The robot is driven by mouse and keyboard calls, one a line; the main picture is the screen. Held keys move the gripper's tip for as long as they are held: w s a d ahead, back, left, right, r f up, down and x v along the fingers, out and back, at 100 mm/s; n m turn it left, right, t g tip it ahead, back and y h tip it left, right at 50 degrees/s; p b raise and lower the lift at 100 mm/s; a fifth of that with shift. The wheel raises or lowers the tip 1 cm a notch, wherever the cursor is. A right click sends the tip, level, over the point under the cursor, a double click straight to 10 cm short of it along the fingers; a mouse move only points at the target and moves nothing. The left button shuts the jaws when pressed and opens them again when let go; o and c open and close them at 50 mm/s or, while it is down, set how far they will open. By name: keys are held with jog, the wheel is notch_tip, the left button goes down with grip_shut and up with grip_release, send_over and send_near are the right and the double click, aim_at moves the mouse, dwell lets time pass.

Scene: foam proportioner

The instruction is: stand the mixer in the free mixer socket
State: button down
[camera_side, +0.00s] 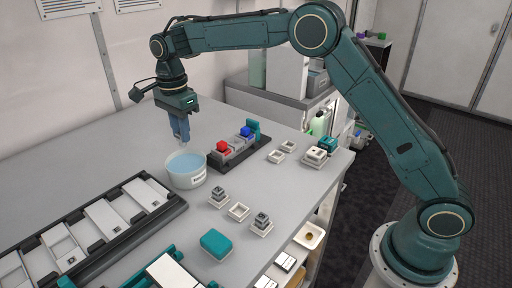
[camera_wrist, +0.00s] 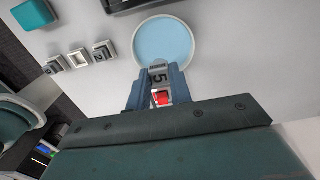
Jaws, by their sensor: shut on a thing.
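A dark rack (camera_side: 252,151) with red and blue topped pieces stands right of the tub. Two empty white frames (camera_side: 276,157) (camera_side: 288,146) lie beyond it. A teal block (camera_side: 215,243) lies in front of the sockets. A long dark tray (camera_side: 95,247) holds white plates at left.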

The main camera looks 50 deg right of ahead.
jog(key=s+f, duration=0.2)
jog(key=s, duration=0.7)
jog(key=s+f, duration=0.2)
jog(key=s, duration=0.8)
jog(key=shift+s+a, duration=0.15)
jog(key=shift+a, duration=0.3)
jog(key=shift+f, duration=0.2)
jog(key=shift+f, duration=2.1)
jog(key=shift+f, duration=0.2)
jog(key=shift+f, duration=0.75)
jog(key=c, duration=0.8)
grip_release()
jog(key=shift+o, duration=0.2)
